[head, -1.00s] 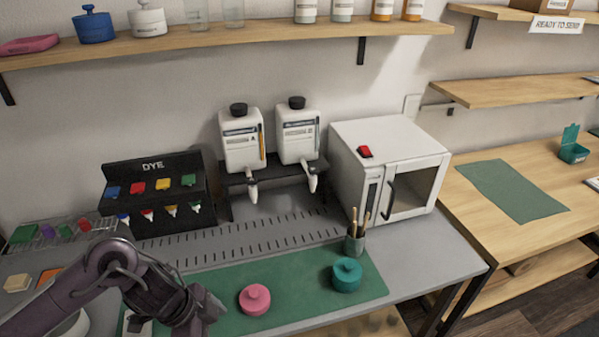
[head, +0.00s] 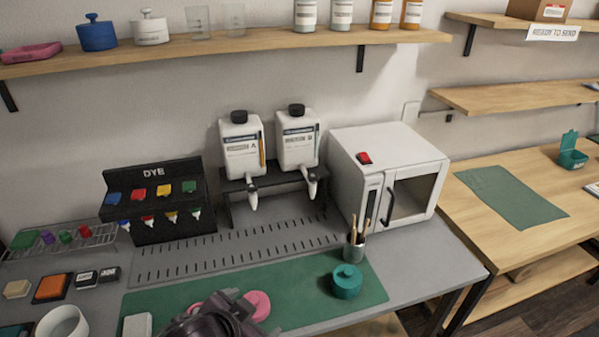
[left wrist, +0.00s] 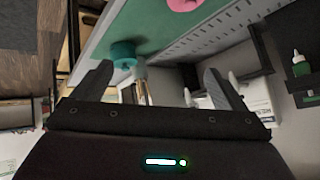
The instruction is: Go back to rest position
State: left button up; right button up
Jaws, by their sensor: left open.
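My left gripper (head: 226,316) is at the bottom edge of the head view, low and partly cut off. In the left wrist view its two fingers (left wrist: 152,84) stand wide apart with nothing held between them. A pink lidded pot (head: 257,303) is on the green mat (head: 290,300), partly hidden behind my left gripper; it also shows at the top of the wrist view (left wrist: 184,4). A teal lidded pot (head: 346,282) stands on the mat to the right, apart from the gripper in the head view. My right gripper is not in view.
A dye rack (head: 157,195), two bottles on a stand (head: 231,200) and a white oven (head: 385,150) line the back of the bench. A cup of sticks (head: 354,248) stands near the teal pot.

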pick_arm(q)
jog(key=s+a+f+n+g+y, duration=0.2)
jog(key=s+a+n+g, duration=0.1)
jog(key=s+a, duration=0.25)
jog(key=s+a+f+n+g+y, duration=0.1)
jog(key=s+a+f+n+g, duration=0.1)
jog(key=s+a+f+n, duration=0.25)
jog(key=s+f+m+g, duration=0.1)
jog(key=s+f, duration=0.1)
jog(key=f, duration=1.3)
jog(key=s+f, duration=0.2)
jog(key=f, duration=1.2)
jog(key=s+a+f, duration=0.2)
jog(key=s+f, duration=0.6)
jog(key=s, duration=0.1)
jog(key=s+a+f+g, duration=0.1)
jog(key=s+f, duration=0.8)
jog(key=shift+s+a, duration=0.2)
jog(key=shift+a, duration=0.15)
